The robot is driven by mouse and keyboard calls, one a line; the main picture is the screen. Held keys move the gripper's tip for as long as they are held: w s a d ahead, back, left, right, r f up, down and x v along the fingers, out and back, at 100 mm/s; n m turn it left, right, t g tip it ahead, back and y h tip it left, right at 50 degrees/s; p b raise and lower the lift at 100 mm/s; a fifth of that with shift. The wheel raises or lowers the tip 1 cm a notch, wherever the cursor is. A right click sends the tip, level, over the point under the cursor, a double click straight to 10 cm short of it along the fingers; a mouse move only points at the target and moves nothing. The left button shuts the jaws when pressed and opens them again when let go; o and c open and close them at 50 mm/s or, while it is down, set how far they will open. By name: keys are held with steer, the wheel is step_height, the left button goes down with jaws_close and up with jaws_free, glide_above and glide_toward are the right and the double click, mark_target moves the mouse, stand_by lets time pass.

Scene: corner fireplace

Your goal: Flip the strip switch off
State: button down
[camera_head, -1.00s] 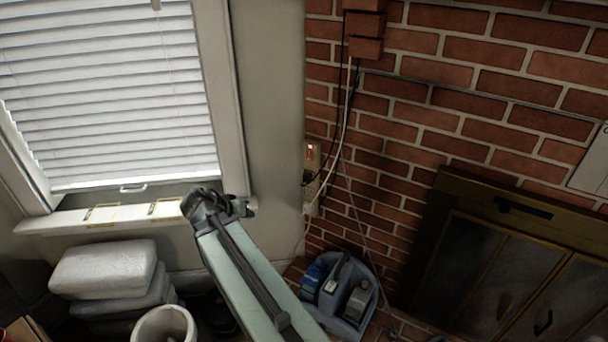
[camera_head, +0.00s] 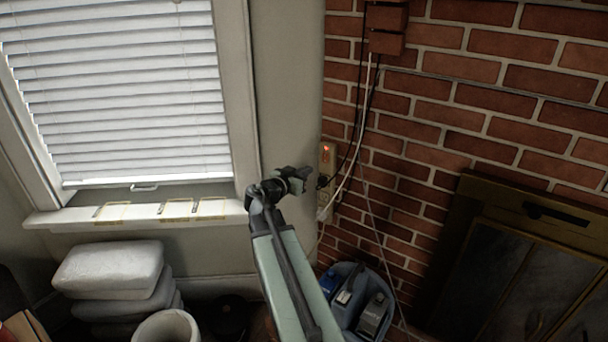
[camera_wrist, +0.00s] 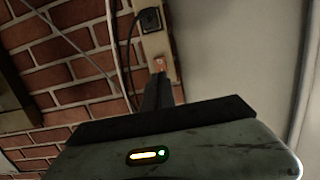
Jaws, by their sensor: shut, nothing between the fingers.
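The power strip (camera_head: 327,160) is a narrow beige strip mounted upright at the edge of the brick wall. Its switch (camera_head: 326,149) glows red-orange near the top end. In the wrist view the strip (camera_wrist: 145,8) comes down from the top, with a black plug in it, and the lit switch (camera_wrist: 159,64) shows just beyond my fingers. My gripper (camera_head: 306,174) is shut and empty, just left of the strip in the head view. In the wrist view my gripper (camera_wrist: 158,80) points at the switch, its fingertips close to it. I cannot tell whether they touch.
Black and white cords (camera_head: 362,130) hang along the brick wall (camera_head: 450,110). A blue caddy (camera_head: 345,318) with bottles stands below the strip. The window sill (camera_head: 140,213), stacked cushions (camera_head: 110,270) and a white bucket (camera_head: 168,325) are at left. The fireplace (camera_head: 520,260) is at right.

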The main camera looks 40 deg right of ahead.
mark_target(324, 161)
steer(key=b+x, duration=0.1)
steer(key=x, duration=0.8)
steer(key=shift+d, duration=0.15)
steer(key=shift+f, duration=0.1)
